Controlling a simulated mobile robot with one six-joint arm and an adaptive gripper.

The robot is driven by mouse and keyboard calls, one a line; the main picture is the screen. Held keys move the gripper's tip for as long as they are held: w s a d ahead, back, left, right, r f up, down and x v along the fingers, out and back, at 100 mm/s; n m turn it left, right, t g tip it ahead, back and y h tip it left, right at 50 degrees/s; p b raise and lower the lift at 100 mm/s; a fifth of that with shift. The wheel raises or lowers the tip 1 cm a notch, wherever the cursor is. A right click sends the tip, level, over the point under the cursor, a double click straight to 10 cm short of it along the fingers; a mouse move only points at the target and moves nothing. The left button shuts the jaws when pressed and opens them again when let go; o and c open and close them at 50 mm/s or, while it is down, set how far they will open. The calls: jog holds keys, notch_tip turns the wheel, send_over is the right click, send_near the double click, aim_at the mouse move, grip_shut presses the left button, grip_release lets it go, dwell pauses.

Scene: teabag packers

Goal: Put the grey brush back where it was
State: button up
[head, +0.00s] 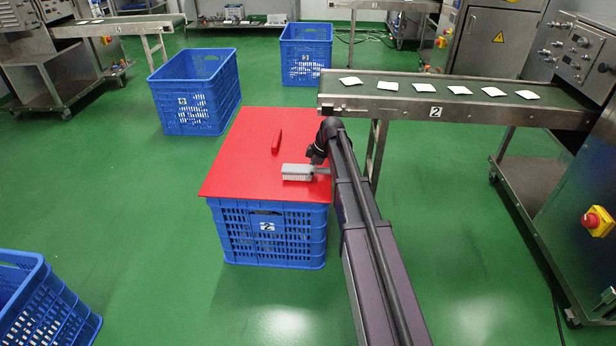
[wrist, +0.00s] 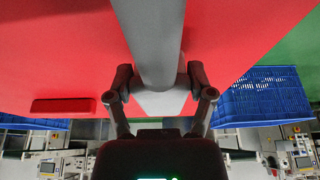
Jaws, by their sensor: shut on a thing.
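The grey brush (head: 297,171) with pale bristles is at the front right part of the red board (head: 236,150). My gripper (head: 319,156) is shut on its grey handle, right of the brush head. In the wrist view the handle (wrist: 155,40) runs up between the two fingers of my gripper (wrist: 160,82), with a lighter grey part below it. The bristles face the front in the head view. I cannot tell whether the brush touches the board or hangs just above it.
The board lies on a blue crate (head: 240,235) marked 2. A red bar (head: 277,141) lies on the board behind the brush. A conveyor (head: 470,105) with several white teabags stands at the right. Another blue crate (head: 222,115) stands behind left.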

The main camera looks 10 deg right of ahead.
jog(key=shift+f, duration=0.1)
dwell(0.3)
jog(key=shift+f, duration=0.15)
jog(key=o, duration=1)
jog(key=shift+o, duration=0.2)
jog(key=shift+r, duration=0.25)
jog(key=p+v, duration=0.4)
jog(key=shift+r, duration=0.2)
jog(key=p+v, duration=0.7)
jog(key=shift+s+d+r, duration=0.1)
jog(key=shift+r, duration=0.1)
